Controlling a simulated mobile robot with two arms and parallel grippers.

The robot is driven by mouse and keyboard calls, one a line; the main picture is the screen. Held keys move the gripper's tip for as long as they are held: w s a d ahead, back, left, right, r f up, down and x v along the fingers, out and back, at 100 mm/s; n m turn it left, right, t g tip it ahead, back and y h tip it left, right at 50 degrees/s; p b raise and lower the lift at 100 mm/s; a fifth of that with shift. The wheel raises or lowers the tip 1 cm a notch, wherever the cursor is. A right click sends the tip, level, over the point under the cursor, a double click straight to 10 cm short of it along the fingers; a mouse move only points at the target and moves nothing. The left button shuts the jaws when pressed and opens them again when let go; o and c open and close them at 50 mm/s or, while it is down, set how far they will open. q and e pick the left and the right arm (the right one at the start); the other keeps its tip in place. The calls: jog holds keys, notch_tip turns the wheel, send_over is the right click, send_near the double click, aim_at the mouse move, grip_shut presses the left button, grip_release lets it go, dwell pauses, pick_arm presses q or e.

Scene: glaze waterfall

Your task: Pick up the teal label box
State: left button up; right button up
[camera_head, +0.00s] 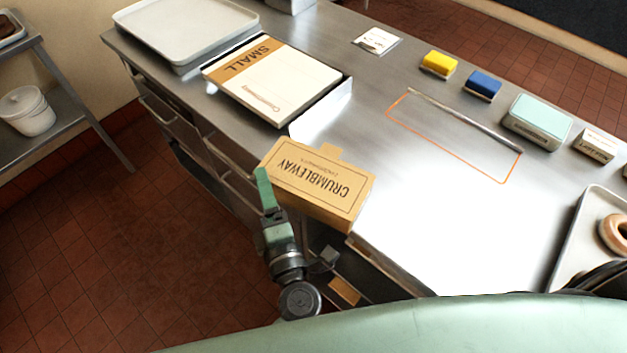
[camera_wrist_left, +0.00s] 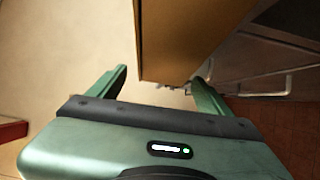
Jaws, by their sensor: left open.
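The teal label box (camera_head: 538,121) looks like a pale teal-lidded container and stands on the steel table at the right, near the back edge. My left gripper (camera_head: 266,200) is far from it, at the table's front edge beside the brown CRUMBLEWAY box (camera_head: 318,183). In the left wrist view my left gripper (camera_wrist_left: 160,88) is open, with the brown box (camera_wrist_left: 180,40) just beyond and partly between its fingers; I cannot tell whether they touch. In the head view one finger shows clearly; the other is hidden. My right gripper is not seen.
Yellow (camera_head: 439,64) and blue (camera_head: 483,85) blocks and a small white box (camera_head: 597,146) flank the teal box. A SMALL carton (camera_head: 275,80) lies at left; a donut tray (camera_head: 583,222) is at right.

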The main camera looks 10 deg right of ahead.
pick_arm(q)
jog(key=w, duration=0.3)
jog(key=shift+w+a+p, duration=0.2)
jog(key=shift+w+p, duration=0.05)
jog(key=shift+p, duration=0.05)
jog(key=c, duration=1.4)
